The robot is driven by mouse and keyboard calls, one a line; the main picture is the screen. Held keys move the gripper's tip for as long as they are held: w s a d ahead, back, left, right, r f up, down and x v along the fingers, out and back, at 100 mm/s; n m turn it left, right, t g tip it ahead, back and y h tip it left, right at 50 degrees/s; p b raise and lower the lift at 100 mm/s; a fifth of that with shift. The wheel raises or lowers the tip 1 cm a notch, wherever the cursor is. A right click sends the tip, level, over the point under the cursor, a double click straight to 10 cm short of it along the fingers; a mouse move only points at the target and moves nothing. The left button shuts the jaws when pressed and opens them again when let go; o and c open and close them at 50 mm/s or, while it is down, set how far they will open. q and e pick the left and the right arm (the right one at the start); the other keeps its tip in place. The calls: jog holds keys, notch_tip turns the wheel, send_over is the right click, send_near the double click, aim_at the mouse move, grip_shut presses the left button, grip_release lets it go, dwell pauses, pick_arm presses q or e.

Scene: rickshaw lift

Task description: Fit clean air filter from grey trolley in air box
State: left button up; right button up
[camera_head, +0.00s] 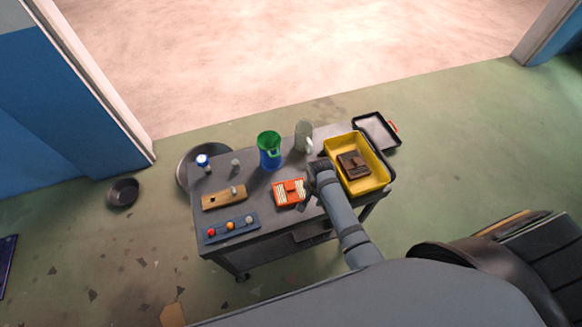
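The grey trolley (263,205) stands at the middle of the head view. An air filter with an orange frame and white pleats (289,193) lies flat on it near the front edge. A dark brown filter-like block (354,164) lies in a yellow tray (375,184) at the trolley's right end. My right gripper (313,176) is over the trolley top between the orange filter and the yellow tray. Its fingers are dark and small, so I cannot tell their opening. My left gripper is out of view. I cannot make out the air box for sure.
A blue-green jug (269,150), a pale jug (303,137), a wooden block (224,197) and a blue strip with coloured knobs (231,229) occupy the trolley. A black-rimmed tray (377,131) is behind it. A dark bowl (123,192) lies on the floor at left.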

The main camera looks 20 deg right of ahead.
aim_at(291, 188)
jog(key=w+a+r+m+g+p, duration=0.1)
jog(key=w+a+r+m+p, duration=0.1)
jog(key=w+a+r+m, duration=0.5)
jog(key=shift+m, duration=0.3)
jog(key=f+b, duration=0.5)
jog(key=d+f+b, duration=0.1)
jog(key=f+b, duration=0.1)
jog(key=f, duration=0.1)
jog(key=shift+w+f+b, duration=0.2)
jog(key=shift+w+b, duration=0.1)
jog(key=shift+b, duration=0.1)
jog(key=shift+f, duration=0.3)
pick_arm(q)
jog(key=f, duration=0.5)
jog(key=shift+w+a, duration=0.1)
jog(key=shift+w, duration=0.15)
pick_arm(e)
grip_shut()
notch_tip(291, 188, up, 7)
jog(key=p, duration=0.8)
jog(key=shift+r, duration=0.1)
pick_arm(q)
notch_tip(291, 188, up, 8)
